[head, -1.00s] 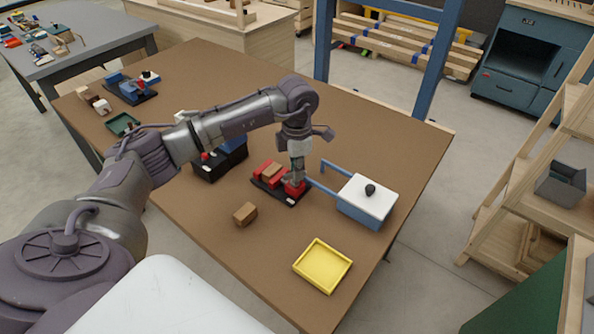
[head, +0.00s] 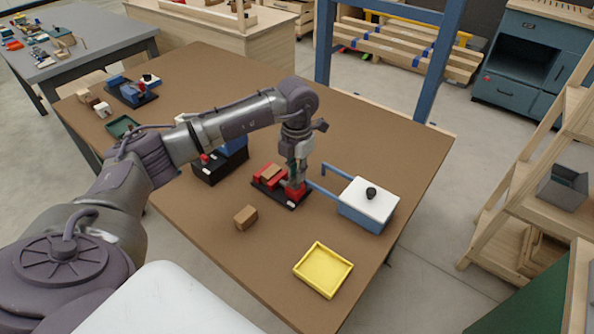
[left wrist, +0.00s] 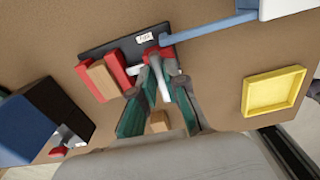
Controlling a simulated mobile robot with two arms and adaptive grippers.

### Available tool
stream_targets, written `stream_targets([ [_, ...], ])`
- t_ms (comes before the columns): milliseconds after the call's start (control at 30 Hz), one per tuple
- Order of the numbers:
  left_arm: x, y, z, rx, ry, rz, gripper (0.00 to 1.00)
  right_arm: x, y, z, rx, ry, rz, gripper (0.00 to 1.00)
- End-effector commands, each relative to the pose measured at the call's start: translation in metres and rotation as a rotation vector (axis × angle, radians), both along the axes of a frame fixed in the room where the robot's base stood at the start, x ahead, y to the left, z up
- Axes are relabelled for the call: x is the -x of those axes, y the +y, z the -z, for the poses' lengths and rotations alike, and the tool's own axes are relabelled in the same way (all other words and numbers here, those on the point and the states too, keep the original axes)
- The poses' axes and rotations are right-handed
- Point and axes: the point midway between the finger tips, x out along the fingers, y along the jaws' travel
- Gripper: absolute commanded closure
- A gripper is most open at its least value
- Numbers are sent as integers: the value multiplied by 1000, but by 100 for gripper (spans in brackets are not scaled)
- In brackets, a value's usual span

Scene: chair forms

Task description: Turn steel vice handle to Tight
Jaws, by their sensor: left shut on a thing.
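A red vice (head: 268,174) on a black base stands near the middle of the brown table, with a brown block between its red jaws. It also shows in the left wrist view (left wrist: 118,72). My left gripper (head: 297,184) points down at the near right end of this vice. In the left wrist view its fingers (left wrist: 166,76) are closed around the pale grey handle (left wrist: 172,66) beside the red end block. The fingers partly hide the handle. A small white label (left wrist: 145,37) lies on the base, its writing too small to read surely. My right gripper is out of view.
A blue-and-white box (head: 367,203) with a black knob and blue bars stands close right of the vice. A yellow tray (head: 323,270) and a loose brown block (head: 246,217) lie nearer. A black-and-blue unit (head: 222,160) stands to the left.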

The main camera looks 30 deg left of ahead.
Motion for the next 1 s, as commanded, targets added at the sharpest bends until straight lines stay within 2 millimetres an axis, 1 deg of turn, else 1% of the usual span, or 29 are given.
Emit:
stream_targets([
  [400, -1, 1, -1, -1, -2, -8, 100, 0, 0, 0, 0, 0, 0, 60],
  [433, -1, 1, -1, -1, -2, -8, 84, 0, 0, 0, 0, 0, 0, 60],
  [567, 0, 1, -1, -1, -2, -7, 63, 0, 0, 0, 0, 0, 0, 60],
  [867, 0, 0, -1, 0, -1, -6, 62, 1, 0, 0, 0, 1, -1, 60],
  [967, -1, 0, -8, 0, -4, -5, 62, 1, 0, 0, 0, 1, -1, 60],
  [1000, -1, 0, -13, 1, -4, -5, 62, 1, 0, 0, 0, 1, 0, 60],
])
